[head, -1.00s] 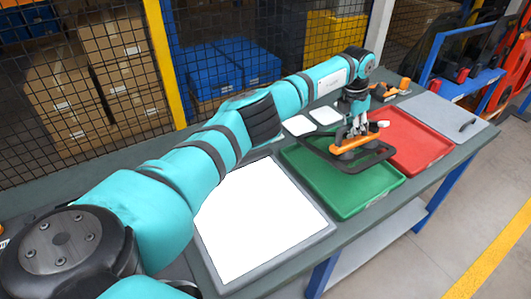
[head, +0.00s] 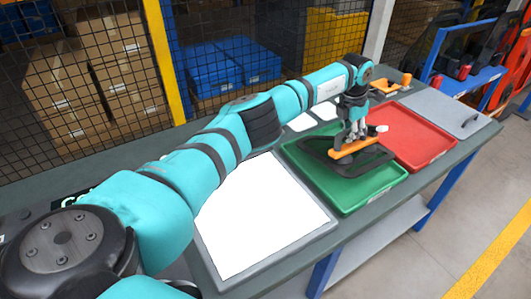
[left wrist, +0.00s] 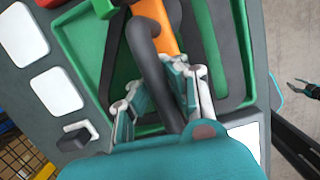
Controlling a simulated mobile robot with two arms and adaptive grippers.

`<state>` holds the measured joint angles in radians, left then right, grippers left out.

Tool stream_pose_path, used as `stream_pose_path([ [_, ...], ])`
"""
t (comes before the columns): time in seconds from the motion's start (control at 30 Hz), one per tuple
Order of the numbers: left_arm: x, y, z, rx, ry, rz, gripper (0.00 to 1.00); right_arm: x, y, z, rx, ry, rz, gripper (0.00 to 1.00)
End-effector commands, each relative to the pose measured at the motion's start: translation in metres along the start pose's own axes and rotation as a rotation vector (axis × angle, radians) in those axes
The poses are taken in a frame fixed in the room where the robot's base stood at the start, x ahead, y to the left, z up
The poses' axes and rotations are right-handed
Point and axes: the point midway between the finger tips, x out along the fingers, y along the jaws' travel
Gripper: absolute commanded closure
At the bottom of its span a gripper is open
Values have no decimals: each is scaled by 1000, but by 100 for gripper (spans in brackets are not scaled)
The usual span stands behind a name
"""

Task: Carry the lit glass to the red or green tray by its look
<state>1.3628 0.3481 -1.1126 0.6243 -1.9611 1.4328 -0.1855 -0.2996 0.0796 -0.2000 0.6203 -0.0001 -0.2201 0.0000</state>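The glass is a dark-framed pane (head: 312,153) with an orange bar across it, and green shows through it. It lies in the green tray (head: 345,211), close to flat. My left gripper (head: 353,138) is just above the orange bar. In the left wrist view, its fingers (left wrist: 158,88) stand apart on either side of a dark curved handle (left wrist: 146,57), with a small gap. The red tray (head: 425,152) is to the right and holds no pane. In the left wrist view, what looks like my right gripper (left wrist: 292,88) is small at the right edge, its prongs apart.
A bright white light panel (head: 262,220) lies left of the green tray. White pads (head: 302,122) lie behind it. A grey plate (head: 447,112) with a handle is at the far right. Small orange-and-black parts (head: 383,85) lie at the back. A mesh fence (head: 122,100) stands behind.

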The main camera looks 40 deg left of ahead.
Motion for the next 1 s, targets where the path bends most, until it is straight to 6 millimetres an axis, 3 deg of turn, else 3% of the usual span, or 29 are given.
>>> stream_pose_path([
  [0.77, 7, 0, 0, 1, -6, 0, 100, 6, -1, 1, 0, 0, -1, 60],
  [1.0, 7, 0, 0, 1, -5, 1, 68, 6, -1, 1, 0, 0, -1, 60],
])
